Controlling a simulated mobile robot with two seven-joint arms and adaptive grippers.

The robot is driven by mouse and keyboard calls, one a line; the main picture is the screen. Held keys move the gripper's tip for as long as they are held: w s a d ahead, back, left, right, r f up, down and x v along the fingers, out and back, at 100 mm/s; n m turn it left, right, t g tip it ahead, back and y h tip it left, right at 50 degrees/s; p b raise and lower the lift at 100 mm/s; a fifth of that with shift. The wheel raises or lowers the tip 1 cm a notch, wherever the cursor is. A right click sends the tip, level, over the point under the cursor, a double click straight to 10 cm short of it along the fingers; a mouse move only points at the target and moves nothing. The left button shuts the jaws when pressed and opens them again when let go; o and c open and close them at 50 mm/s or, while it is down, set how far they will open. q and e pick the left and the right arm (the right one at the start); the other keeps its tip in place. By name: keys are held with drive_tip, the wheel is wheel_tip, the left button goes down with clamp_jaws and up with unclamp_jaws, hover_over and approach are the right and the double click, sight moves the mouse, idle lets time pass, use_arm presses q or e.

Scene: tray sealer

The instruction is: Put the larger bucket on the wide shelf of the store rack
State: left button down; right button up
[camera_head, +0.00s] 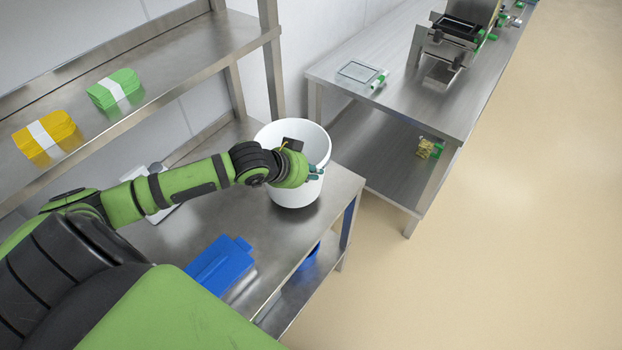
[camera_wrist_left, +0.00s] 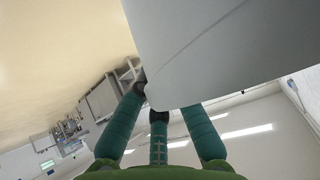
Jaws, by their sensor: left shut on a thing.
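A white bucket (camera_head: 294,192) is upright at the right end of the wide steel shelf (camera_head: 190,234) of the store rack. I cannot tell whether its base rests on the shelf or hangs just above it. My left gripper (camera_head: 316,172) is shut on the bucket's right wall near the rim, with the arm reaching across the bucket's front. In the left wrist view the bucket's smooth wall (camera_wrist_left: 225,50) fills the upper right, and the teal fingers (camera_wrist_left: 160,106) meet its edge. My right gripper is not in view.
A blue box (camera_head: 220,264) lies on the same shelf at the front. Green (camera_head: 115,88) and yellow (camera_head: 47,136) packs lie on the upper shelf. A steel table (camera_head: 400,95) with a machine (camera_head: 452,42) stands at the right, across a gap. The floor beyond is clear.

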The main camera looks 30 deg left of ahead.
use_arm(q)
drive_tip(key=shift+a+f+p, duration=0.1)
drive_tip(key=shift+f+p, duration=0.2)
drive_tip(key=shift+f, duration=1.75)
drive_tip(key=c, duration=1.8)
unclamp_jaws()
drive_tip(key=shift+f, duration=0.2)
drive_tip(key=o, duration=0.4)
drive_tip(key=shift+r, duration=0.1)
drive_tip(key=shift+p+v, duration=0.45)
drive_tip(key=shift+v, duration=5.6)
